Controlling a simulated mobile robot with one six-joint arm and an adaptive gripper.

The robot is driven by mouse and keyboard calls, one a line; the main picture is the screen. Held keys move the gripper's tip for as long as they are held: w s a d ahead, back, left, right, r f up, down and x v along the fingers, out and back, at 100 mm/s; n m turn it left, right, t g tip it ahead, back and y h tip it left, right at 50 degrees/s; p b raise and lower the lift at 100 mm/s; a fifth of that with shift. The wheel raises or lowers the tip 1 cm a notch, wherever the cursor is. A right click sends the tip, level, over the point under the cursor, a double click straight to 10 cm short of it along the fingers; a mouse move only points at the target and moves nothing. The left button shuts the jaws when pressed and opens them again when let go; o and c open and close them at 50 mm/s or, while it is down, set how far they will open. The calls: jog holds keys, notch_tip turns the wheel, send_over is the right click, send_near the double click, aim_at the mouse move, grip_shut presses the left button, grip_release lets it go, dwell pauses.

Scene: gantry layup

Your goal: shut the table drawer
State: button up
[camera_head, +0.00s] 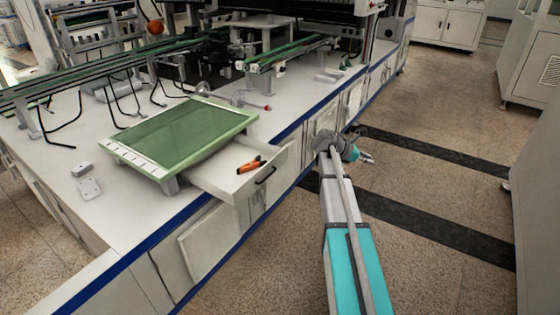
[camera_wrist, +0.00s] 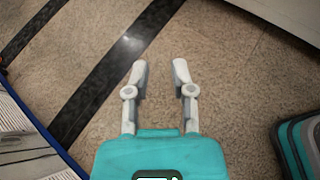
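The table drawer (camera_head: 226,181) is pulled out from the front of the white table (camera_head: 120,205), below the green-topped panel. It has a dark handle (camera_head: 265,175) on its front face, and an orange-and-black tool (camera_head: 251,165) lies inside it. My gripper (camera_head: 369,158) is to the right of the drawer, out over the aisle and apart from it. In the wrist view my gripper (camera_wrist: 159,72) has its two fingers spread with nothing between them, over the speckled floor. The drawer is not recognisable in the wrist view.
A green-topped panel (camera_head: 180,132) stands on the table beside the drawer. Cabinet doors (camera_head: 211,238) line the table front below the blue edge. The speckled floor (camera_head: 430,160) to the right is clear, with dark stripes. A pale cabinet (camera_head: 530,70) stands at the right.

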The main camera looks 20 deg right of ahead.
jog(key=f+m+y, duration=0.1)
jog(key=f, duration=0.1)
jog(key=a+f+m+y, duration=0.1)
jog(key=f, duration=0.1)
jog(key=s+f+t+y+b, duration=0.1)
jog(key=f, duration=0.1)
jog(key=shift+s+a+f+m+y, duration=0.1)
jog(key=shift+a+f+m+y, duration=0.05)
jog(key=shift+a+m+y, duration=0.25)
grip_shut()
jog(key=w+a+f+m+t+y+b, duration=0.1)
jog(key=a+f+m+t+y+b, duration=0.35)
jog(key=a+m+y, duration=0.75)
jog(key=a+r+m+t+y+b, duration=0.1)
jog(key=a+r+m+t+y, duration=0.2)
jog(key=r+m+t+y, duration=0.5)
jog(key=shift+a+r+m+t+y+b, duration=0.35)
jog(key=shift+r+m+t, duration=0.85)
jog(key=shift+r, duration=0.7)
jog(key=shift+s, duration=0.1)
